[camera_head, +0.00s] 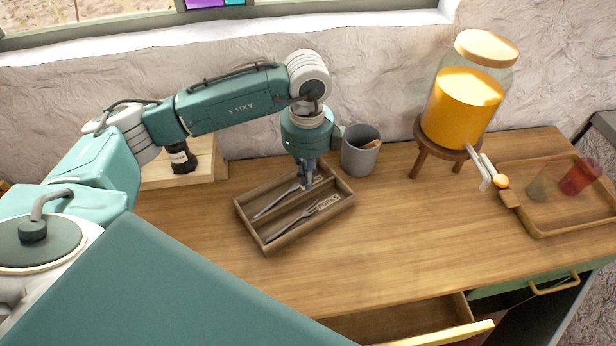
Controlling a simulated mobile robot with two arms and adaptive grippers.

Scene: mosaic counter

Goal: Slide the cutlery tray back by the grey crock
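The wooden cutlery tray (268,247) lies on the counter at the middle left, turned at an angle. It has two long compartments with a divider, forks in the front one with a "FORKS" label, and another utensil in the rear one. The grey crock (360,152) stands upright just behind the tray's right end. My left gripper (308,186) points down over the tray's rear right part, its fingers at or in the tray; I cannot tell whether they touch it or how far apart they are. My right gripper is not in view.
A glass dispenser of orange liquid (462,107) stands on a wooden stand (419,135) to the right. A wooden tray with cups (563,229) lies at far right. A wooden board (205,165) is behind left. An open drawer (420,318) juts out in front. The counter's middle is clear.

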